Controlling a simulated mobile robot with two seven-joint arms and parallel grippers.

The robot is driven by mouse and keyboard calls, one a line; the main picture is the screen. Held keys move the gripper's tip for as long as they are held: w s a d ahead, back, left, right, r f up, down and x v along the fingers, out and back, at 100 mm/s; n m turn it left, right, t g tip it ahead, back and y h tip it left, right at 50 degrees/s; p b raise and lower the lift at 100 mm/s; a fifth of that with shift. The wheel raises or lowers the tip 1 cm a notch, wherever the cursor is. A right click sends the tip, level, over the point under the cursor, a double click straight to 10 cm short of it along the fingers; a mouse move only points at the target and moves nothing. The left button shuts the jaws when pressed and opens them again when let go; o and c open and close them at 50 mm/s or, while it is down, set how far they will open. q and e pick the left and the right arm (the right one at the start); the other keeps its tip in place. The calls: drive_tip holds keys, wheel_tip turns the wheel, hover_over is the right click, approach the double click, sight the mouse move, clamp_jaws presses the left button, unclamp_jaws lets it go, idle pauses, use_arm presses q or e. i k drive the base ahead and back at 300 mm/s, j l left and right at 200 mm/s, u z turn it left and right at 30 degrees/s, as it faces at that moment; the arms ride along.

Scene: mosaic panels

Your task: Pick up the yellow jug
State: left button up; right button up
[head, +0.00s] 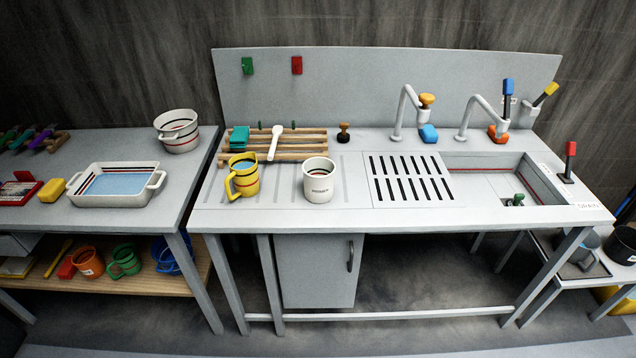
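The yellow jug (243,180) stands upright on the left part of the grey sink counter, near its front left edge. Its handle faces left and its open top shows a blue inside. A white cup with dark bands (319,181) stands to its right, apart from it. Neither of my grippers is in the head view.
Behind the jug is a wooden rack (275,143) with a teal block and a white spoon-like tool. A drain grate (410,180) and sink basin (500,184) lie right. On the left table are a white tray (115,198) and a white pot (178,142). Counter in front is clear.

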sight(244, 167)
drive_tip(key=i+j+z, duration=0.25)
drive_tip(key=j+z, duration=0.2)
drive_tip(key=j, duration=0.65)
drive_tip(key=j+z, duration=0.45)
drive_tip(key=j, duration=0.65)
